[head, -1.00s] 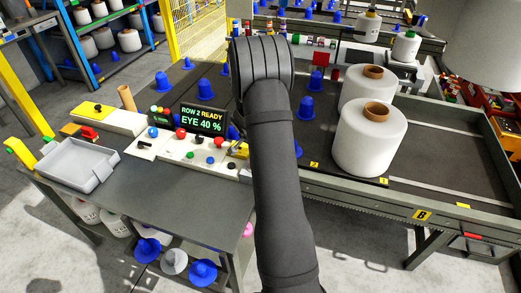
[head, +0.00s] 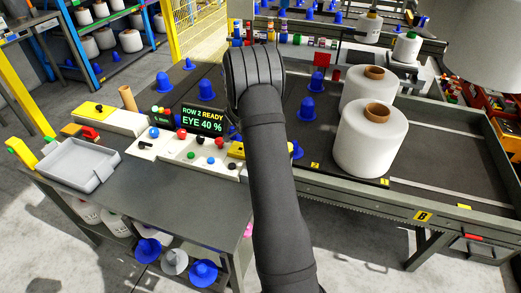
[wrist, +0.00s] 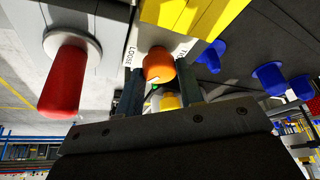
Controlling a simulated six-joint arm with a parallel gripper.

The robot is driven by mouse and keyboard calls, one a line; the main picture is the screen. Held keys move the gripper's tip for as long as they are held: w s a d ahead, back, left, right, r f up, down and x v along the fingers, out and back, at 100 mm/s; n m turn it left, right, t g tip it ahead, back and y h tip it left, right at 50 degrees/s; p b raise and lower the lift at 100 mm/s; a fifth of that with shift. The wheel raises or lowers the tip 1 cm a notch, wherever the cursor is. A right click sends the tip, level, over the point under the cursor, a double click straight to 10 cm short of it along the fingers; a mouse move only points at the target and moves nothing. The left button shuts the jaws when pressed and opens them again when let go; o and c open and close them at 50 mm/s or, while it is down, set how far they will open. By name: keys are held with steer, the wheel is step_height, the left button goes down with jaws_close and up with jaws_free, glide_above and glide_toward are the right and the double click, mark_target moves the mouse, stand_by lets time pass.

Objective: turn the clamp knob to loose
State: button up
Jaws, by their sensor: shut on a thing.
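The orange clamp knob (wrist: 158,66) shows in the wrist view below a yellow block (wrist: 195,15). The word LOOSE is printed on the white panel left of it, and a partly hidden label beginning with T is on its right. My gripper (wrist: 161,88) has one dark finger on each side of the knob and is shut on it. I cannot tell which label the knob points to.
A red knob (wrist: 65,78) stands close left of my gripper in the wrist view. The white control panel (head: 170,152) carries several coloured buttons, with a display (head: 203,120) reading "EYE 40 %" behind it. White yarn bobbins (head: 370,145) stand right of my arm.

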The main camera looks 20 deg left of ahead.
stand_by(0.3)
steer(key=o, duration=1)
steer(key=shift+c, duration=0.2)
steer(key=v, duration=1.7)
steer(key=shift+r, duration=0.2)
steer(key=shift+s+a, duration=0.1)
steer(key=x, duration=1.7)
steer(key=shift+f, duration=0.2)
